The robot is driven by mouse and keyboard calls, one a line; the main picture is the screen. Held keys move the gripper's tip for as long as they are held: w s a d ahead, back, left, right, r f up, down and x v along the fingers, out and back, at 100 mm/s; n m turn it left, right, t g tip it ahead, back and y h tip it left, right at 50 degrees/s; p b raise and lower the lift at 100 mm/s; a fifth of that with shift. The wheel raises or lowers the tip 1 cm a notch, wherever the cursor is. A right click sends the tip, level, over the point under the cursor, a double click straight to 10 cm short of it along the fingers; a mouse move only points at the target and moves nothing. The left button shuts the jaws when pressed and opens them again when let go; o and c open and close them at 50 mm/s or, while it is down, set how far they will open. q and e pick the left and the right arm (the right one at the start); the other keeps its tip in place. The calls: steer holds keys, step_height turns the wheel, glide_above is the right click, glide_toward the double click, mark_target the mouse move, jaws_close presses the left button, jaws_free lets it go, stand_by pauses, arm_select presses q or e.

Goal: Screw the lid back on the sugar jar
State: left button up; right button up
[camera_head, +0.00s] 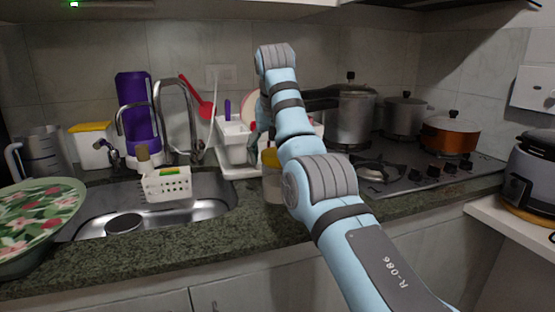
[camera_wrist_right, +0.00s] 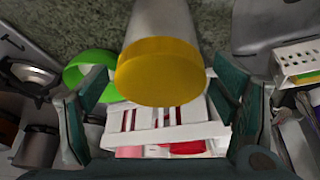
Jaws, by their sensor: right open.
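A jar with a yellow top (camera_head: 271,158) stands on the dark counter, partly hidden behind my right arm. In the right wrist view its yellow lid (camera_wrist_right: 158,72) sits at the end of the pale jar body (camera_wrist_right: 160,22); I cannot tell how tightly it is seated. My right gripper (camera_wrist_right: 160,98) is open, with one dark green finger on each side of the lid and visible space between. In the head view my right arm hides most of this gripper. My left gripper is not in view.
A white dish rack (camera_head: 240,171) stands behind the jar. The sink with a white basket (camera_head: 167,186) is to the left, and a patterned bowl (camera_head: 35,215) farther left. Pots (camera_head: 352,118) stand on the stove at right. The front counter strip is clear.

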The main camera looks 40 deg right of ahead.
steer(key=shift+d+f+n+t+y+b, duration=0.15)
steer(key=shift+n+t+y+b, duration=0.35)
steer(key=shift+n, duration=0.7)
steer(key=shift+s+d+n+y, duration=0.15)
steer(key=shift+n+y, duration=0.15)
steer(key=shift+n, duration=0.9)
steer(key=n, duration=0.1)
steer(key=n+y+p, duration=0.1)
steer(key=n, duration=0.1)
steer(key=shift+d+r+p, duration=0.15)
steer(key=shift+r+p, duration=0.15)
steer(key=shift+r, duration=0.05)
steer(key=shift+f+n+y, duration=0.1)
steer(key=shift+n+y, duration=0.3)
steer(key=shift+n, duration=0.3)
